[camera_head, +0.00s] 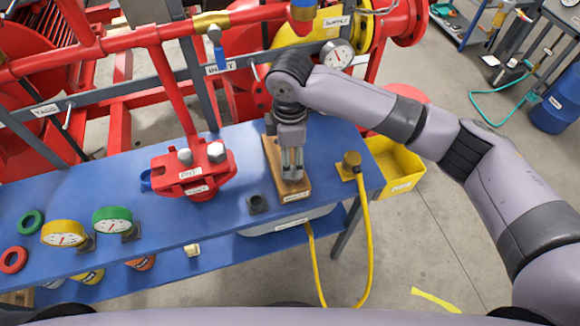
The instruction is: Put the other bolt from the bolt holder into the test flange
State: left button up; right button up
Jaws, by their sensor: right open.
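The test flange (205,178) is a red plate with white labels on the blue bench, left of my right gripper. Two grey bolt heads show on it, a left one (185,156) and a right one (216,152). The bolt holder (272,157) is a wooden block with a label on its front, near the bench's right end. My right gripper (292,174) is open and points down over the holder, covering much of it. I cannot clearly tell whether a bolt stands between its fingers. My left gripper is not in view.
Yellow (64,234) and green (113,220) gauges stand farther left. Red pipes (140,37) run behind the bench.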

notch_tip(320, 180, down, 8)
jog(key=shift+r+p, duration=0.25)
jog(key=shift+p, duration=0.25)
jog(key=c, duration=1.3)
jog(key=shift+r, duration=0.1)
jog(key=shift+r, duration=0.1)
jog(key=shift+r+p, duration=3.4)
jog(key=shift+p, duration=0.35)
jog(key=shift+d, duration=0.1)
